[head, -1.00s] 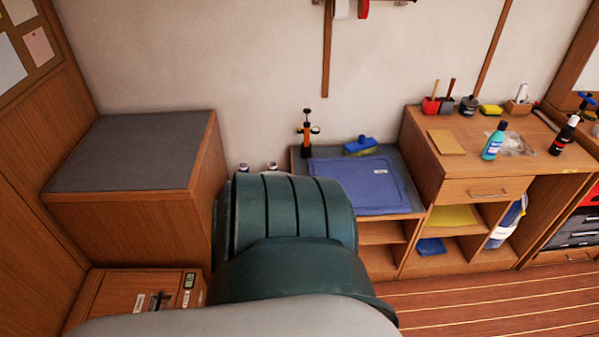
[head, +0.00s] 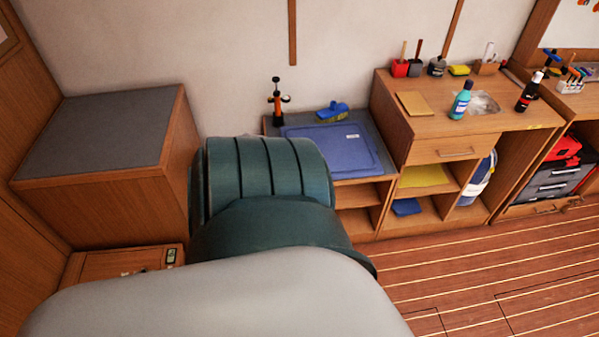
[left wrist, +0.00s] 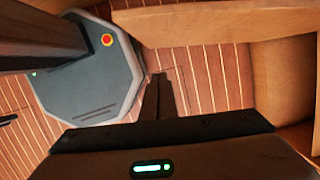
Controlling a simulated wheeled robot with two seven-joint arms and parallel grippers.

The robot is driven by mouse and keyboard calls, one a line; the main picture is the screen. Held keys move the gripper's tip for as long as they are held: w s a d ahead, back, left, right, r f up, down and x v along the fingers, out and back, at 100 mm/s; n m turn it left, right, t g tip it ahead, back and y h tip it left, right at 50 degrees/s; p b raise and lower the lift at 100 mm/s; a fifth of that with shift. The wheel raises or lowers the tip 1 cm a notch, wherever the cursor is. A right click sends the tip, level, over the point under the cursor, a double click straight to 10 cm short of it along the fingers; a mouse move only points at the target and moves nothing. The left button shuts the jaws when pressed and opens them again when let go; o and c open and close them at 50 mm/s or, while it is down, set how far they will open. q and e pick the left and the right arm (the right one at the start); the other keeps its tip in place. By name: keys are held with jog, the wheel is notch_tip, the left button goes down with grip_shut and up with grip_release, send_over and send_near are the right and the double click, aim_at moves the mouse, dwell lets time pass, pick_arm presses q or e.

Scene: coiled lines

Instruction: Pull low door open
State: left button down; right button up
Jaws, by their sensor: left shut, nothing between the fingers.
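A low wooden unit (head: 120,262) stands at the lower left in the head view, with a small display on its upper right. My own arm covers most of its front, and I cannot tell whether it has a door standing open. My left gripper (left wrist: 158,78) shows in the left wrist view, with its fingers together and nothing between them. A wooden panel (left wrist: 230,24) crosses the top of that view, apart from the fingertips; I cannot tell whether it is the low door. My right gripper is not in view.
A grey-topped wooden cabinet (head: 100,135) stands at the left. Open shelves and a worktop (head: 440,110) with bottles and brushes stand along the wall. The striped wooden floor (head: 470,270) is clear at the lower right. A curved wooden surface (left wrist: 280,85) lies right of the gripper.

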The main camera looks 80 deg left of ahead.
pick_arm(q)
jog(key=b+v, duration=0.1)
jog(key=v, duration=0.7)
jog(key=shift+r, duration=0.2)
jog(key=shift+d, duration=0.1)
dwell(0.5)
